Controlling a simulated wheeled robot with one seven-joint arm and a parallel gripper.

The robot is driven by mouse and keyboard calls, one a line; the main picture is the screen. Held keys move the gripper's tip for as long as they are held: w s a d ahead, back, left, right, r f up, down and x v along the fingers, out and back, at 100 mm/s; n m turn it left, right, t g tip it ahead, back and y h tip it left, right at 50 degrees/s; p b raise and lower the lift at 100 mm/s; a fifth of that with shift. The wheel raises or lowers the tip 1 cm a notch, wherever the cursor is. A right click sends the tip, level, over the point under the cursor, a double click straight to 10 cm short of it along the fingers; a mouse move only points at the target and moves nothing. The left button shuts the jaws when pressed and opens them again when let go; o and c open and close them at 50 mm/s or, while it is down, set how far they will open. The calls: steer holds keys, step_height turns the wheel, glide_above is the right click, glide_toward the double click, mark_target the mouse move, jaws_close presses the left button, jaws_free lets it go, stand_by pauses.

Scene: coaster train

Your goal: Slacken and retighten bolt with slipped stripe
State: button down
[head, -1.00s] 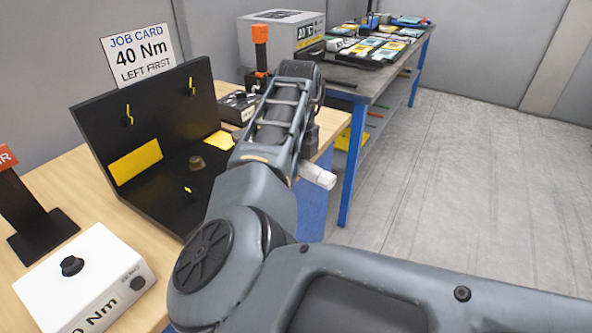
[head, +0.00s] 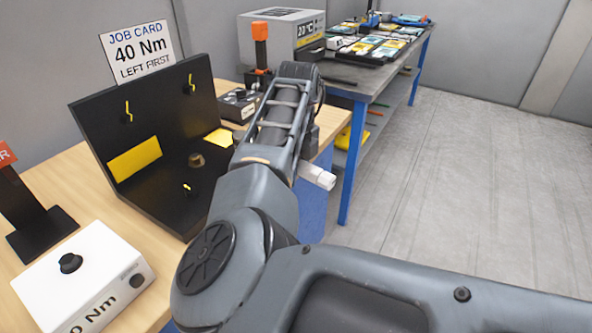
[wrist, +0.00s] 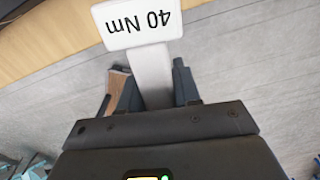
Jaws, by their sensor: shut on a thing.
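My gripper (wrist: 152,84) is shut on a white tool (wrist: 153,65) with a wide end marked "40 Nm", upside down in the wrist view. In the head view only a white end of the tool (head: 318,175) shows beside my arm, which hides my gripper. The black angled fixture (head: 90,120) on the wooden bench carries striped bolts. The upper left bolt (head: 128,113) has a jogged yellow stripe. The upper right bolt (head: 191,86) has a smaller mark whose alignment I cannot tell. A lower bolt (head: 187,189) also has yellow on it. The tool is apart from these bolts.
A job card (head: 137,53) reads "40 Nm, left first". A white box with a knob (head: 85,280) and a dark stand (head: 40,220) are at the left. An orange-topped device (head: 260,45) stands behind my arm. Open floor (head: 460,210) lies at the right.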

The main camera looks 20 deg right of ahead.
steer(key=shift+f, duration=0.25)
stand_by(0.5)
steer(key=shift+s+a+f+m, duration=0.1)
steer(key=shift+s+a+m, duration=0.25)
steer(key=shift+a, duration=0.25)
stand_by(0.7)
steer(key=shift+s+a+m, duration=0.2)
steer(key=shift+a+m, duration=0.25)
steer(key=shift+a, duration=0.15)
steer(key=shift+s+a+m, duration=0.15)
steer(key=shift+a+m, duration=0.25)
steer(key=shift+a, duration=0.2)
stand_by(0.8)
steer(key=shift+s+a+m+b, duration=0.2)
steer(key=shift+a+m, duration=0.2)
steer(key=shift+a, duration=0.3)
steer(key=shift+s+a+m+b, duration=0.1)
steer(key=shift+a+m+b, duration=0.1)
steer(key=shift+a+m, duration=0.35)
stand_by(1.4)
steer(key=shift+n, duration=0.25)
steer(key=shift+w+d+p, duration=0.1)
steer(key=shift+d+p, duration=0.2)
steer(key=shift+d, duration=0.1)
